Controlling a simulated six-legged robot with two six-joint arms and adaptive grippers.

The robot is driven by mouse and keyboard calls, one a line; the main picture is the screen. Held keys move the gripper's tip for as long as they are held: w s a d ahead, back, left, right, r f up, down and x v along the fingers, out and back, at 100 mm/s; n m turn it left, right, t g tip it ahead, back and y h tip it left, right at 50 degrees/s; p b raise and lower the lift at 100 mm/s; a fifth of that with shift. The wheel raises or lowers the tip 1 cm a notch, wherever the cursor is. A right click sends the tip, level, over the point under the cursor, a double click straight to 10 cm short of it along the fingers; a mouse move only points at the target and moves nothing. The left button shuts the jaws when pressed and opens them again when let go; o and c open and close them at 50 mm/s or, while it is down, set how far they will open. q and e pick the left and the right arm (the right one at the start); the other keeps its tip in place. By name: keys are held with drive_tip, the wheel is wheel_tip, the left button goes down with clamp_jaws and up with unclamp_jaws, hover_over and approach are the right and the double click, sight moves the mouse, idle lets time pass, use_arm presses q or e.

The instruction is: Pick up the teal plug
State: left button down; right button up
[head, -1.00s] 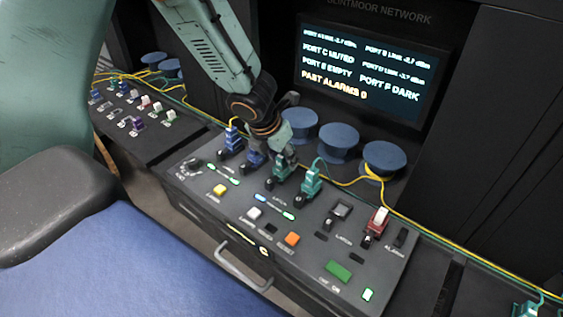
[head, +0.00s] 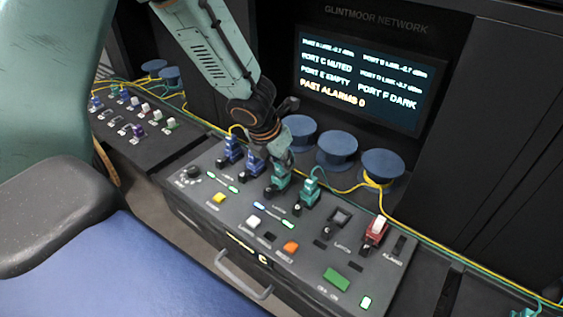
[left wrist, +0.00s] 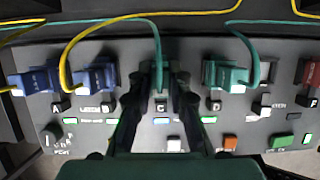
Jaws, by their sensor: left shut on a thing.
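Two teal plugs stand in the grey sloped panel. The one at port C (head: 278,182) is partly hidden by my left gripper (head: 283,165), which comes down on it from above. In the left wrist view this teal plug (left wrist: 160,76), with a teal cable, sits between the two dark fingers of my left gripper (left wrist: 161,104), at port C. My left gripper is shut on it, and the plug still stands at its port. The other teal plug (head: 309,192), at port D, is just to the right and also shows in the wrist view (left wrist: 226,76). My right gripper is not in view.
Two blue plugs (head: 231,150) stand left of the gripper, with yellow cables. A red plug (head: 376,231) is at the right. Blue spools (head: 336,148) line the back below a screen (head: 362,75). Coloured buttons (head: 290,247) and a drawer handle (head: 241,276) are in front.

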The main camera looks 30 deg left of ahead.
use_arm(q)
wheel_tip(320, 180, up, 9)
drive_tip(key=p, duration=0.6)
drive_tip(key=shift+f+p, duration=0.15)
drive_tip(key=shift+p, duration=0.25)
drive_tip(key=shift+r, duration=0.2)
drive_tip(key=shift+s, duration=0.15)
